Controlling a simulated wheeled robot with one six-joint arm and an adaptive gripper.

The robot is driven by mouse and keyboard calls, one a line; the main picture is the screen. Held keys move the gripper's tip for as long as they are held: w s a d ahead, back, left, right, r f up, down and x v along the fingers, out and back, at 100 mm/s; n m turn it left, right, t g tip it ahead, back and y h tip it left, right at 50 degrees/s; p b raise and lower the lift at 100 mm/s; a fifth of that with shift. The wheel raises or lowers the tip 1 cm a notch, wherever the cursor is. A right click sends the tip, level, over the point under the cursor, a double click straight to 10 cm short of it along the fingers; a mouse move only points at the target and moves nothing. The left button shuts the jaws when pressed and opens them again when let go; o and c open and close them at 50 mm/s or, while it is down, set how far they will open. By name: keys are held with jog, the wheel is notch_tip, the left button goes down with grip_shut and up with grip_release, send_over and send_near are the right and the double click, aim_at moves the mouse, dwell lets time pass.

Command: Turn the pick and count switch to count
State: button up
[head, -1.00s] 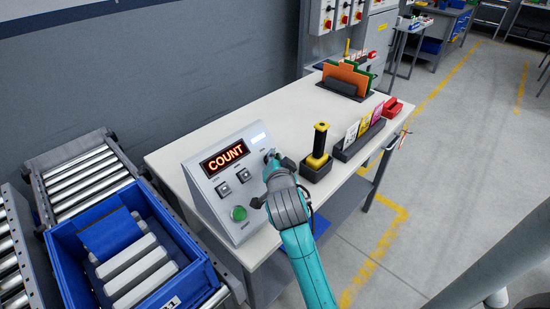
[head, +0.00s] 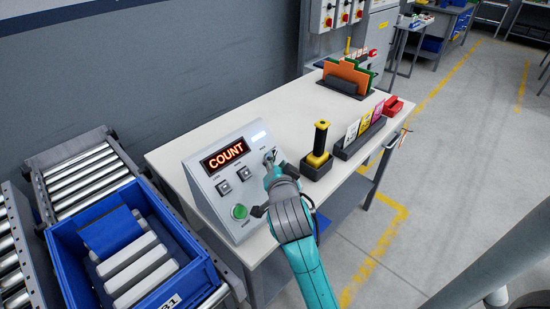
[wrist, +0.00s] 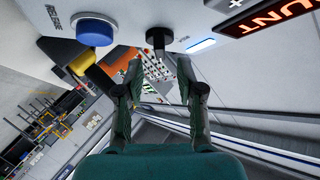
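The grey control box (head: 228,190) stands on the bench, and its red-lit display (head: 222,156) reads COUNT. The black switch knob (wrist: 159,40) shows on the box face in the wrist view, near the white light strip (wrist: 201,44). In the head view the knob is mostly hidden by my gripper (head: 271,166). In the wrist view my gripper (wrist: 160,68) is open, with its two fingers spread to either side of the knob's line. The fingertips look just short of the knob, with nothing held between them.
A blue button (wrist: 97,30) sits beside the knob, and a green button (head: 240,212) is low on the box. A black and yellow handheld device (head: 319,145) stands in a holder right of my arm. A blue bin (head: 70,258) sits at left.

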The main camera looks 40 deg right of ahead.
jog(key=shift+v, duration=1.8)
jog(key=s+a+f+n+y, duration=0.1)
jog(key=a+f, duration=0.1)
jog(key=s+a+f+n+t+y, duration=0.1)
jog(key=s+a+f+n, duration=0.1)
jog(key=f, duration=0.1)
jog(key=s+a+f+n+y, duration=0.1)
jog(key=s+a+f+n, duration=0.1)
jog(key=f, duration=0.1)
jog(key=shift+a+f+t, duration=0.25)
jog(key=shift+a+t, duration=0.05)
jog(key=shift+a, duration=0.05)
jog(key=s+a+f+n+y, duration=0.3)
jog(key=s+a+f+n, duration=0.3)
jog(key=s, duration=0.3)
jog(key=s+a+n+y, duration=0.1)
jog(key=s+a+n, duration=0.1)
jog(key=s, duration=0.8)
jog(key=s+a+r+n+t+y, duration=0.1)
jog(key=s+a, duration=0.3)
jog(key=s, duration=0.6)
jog(key=shift+a+n+y, duration=0.25)
jog(key=shift+n+y, duration=0.35)
jog(key=shift+n, duration=0.1)
